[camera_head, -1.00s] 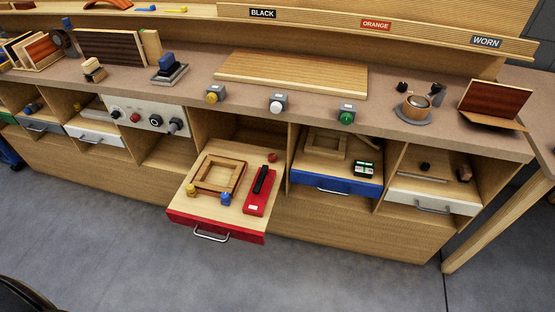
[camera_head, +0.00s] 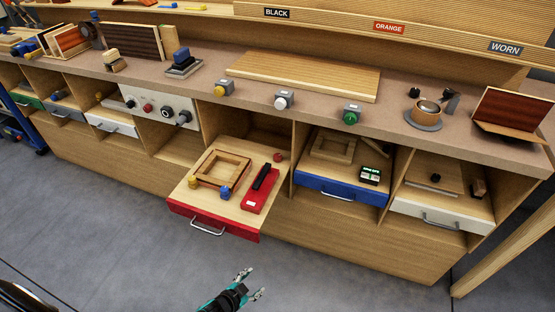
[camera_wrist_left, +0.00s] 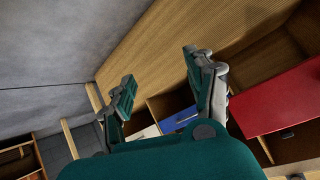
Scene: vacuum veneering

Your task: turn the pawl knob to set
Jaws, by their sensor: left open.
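My left gripper (camera_head: 252,284) is at the bottom of the head view, over the floor in front of the open red drawer. Its fingers are apart with nothing between them; they also show in the left wrist view (camera_wrist_left: 160,72). A panel (camera_head: 158,107) with several small knobs sits in a bay left of the drawer. The red drawer (camera_head: 213,219) holds a wooden frame (camera_head: 221,167), a red block with a black bar (camera_head: 262,190) and small yellow, blue and red knobs. I cannot tell which knob is the pawl knob. My right gripper is not in view.
The counter (camera_head: 300,85) carries yellow, white and green buttons and a round grey stand (camera_head: 423,120). The blue drawer (camera_head: 340,190) and white drawer (camera_head: 440,215) are right of the red one. The floor in front is clear.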

